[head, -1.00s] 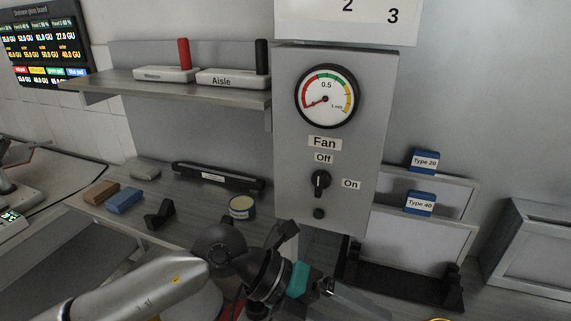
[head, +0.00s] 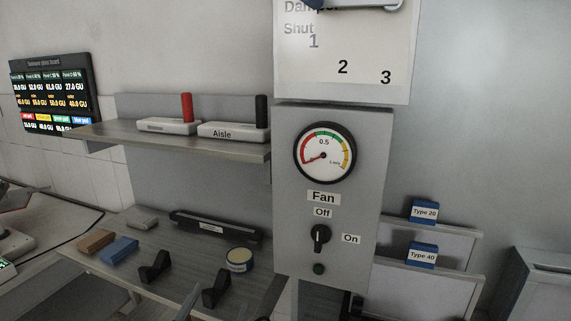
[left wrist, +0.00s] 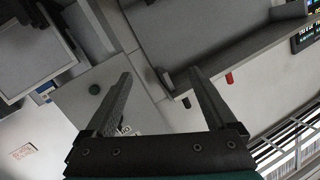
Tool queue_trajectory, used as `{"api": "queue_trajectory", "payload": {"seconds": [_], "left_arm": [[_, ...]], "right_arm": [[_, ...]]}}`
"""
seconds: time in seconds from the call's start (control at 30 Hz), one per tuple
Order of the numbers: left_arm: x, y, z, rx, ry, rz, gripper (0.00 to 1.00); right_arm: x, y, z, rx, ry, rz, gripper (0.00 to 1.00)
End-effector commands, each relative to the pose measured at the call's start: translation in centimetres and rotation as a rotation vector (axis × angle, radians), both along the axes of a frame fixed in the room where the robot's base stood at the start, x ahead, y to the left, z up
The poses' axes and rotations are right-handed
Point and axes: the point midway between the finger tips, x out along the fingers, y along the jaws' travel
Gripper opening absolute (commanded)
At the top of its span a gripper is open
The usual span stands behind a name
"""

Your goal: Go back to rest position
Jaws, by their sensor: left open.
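My left gripper shows in the left wrist view (left wrist: 161,73). Its two dark fingers are wide apart with nothing between them. The scene is upside down there, with the fan panel (left wrist: 75,110) and its button beyond the left finger and the shelf beyond the right one. In the head view, only small grey parts that may be my left gripper show at the bottom edge. The grey fan panel (head: 290,220) stands in the middle of the head view. Its black knob (head: 320,238) points up at Off, and its gauge (head: 324,153) reads low. My right gripper is not in view.
A shelf (head: 185,145) at left holds a red-handled and a black-handled block. The bench below carries a tan block (head: 96,241), a blue block (head: 119,250), a round tin (head: 239,260) and black holders (head: 155,265). Trays labelled Type 20 and Type 40 (head: 422,255) stand right.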

Motion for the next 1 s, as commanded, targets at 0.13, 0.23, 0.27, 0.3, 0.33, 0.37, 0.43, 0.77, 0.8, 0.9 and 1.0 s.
{"api": "queue_trajectory", "payload": {"seconds": [0.13,0.23,0.27,0.3,0.33,0.37,0.43,0.77,0.8,0.9,1.0], "left_arm": [[-4.7,3.3,-7.6,-0.062,0.354,0.118,0.90],[-8.7,4.4,-11.5,-0.090,0.570,0.162,0.90],[-9.9,4.6,-12.4,-0.098,0.626,0.169,0.90],[-11.5,4.9,-13.5,-0.106,0.700,0.177,0.90],[-12.7,5.0,-14.3,-0.113,0.754,0.182,0.90],[-13.9,5.1,-15.0,-0.118,0.802,0.185,0.90],[-16.6,5.2,-16.2,-0.131,0.916,0.189,0.90],[-20.5,4.9,-24.2,-0.143,1.127,0.182,0.90],[-20.4,4.9,-25.5,-0.143,1.132,0.182,0.90],[-20.3,4.9,-29.2,-0.139,1.145,0.182,0.90],[-20.5,4.8,-33.4,-0.136,1.161,0.182,0.90]], "right_arm": [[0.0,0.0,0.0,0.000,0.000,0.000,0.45],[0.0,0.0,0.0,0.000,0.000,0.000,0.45],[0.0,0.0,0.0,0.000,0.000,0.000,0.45],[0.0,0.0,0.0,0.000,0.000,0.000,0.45],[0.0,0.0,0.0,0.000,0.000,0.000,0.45],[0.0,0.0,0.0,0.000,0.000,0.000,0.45],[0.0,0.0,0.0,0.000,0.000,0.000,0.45],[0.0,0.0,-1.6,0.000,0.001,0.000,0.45],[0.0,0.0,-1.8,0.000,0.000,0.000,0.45],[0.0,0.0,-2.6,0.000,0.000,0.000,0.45],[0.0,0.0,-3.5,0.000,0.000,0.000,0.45]]}}
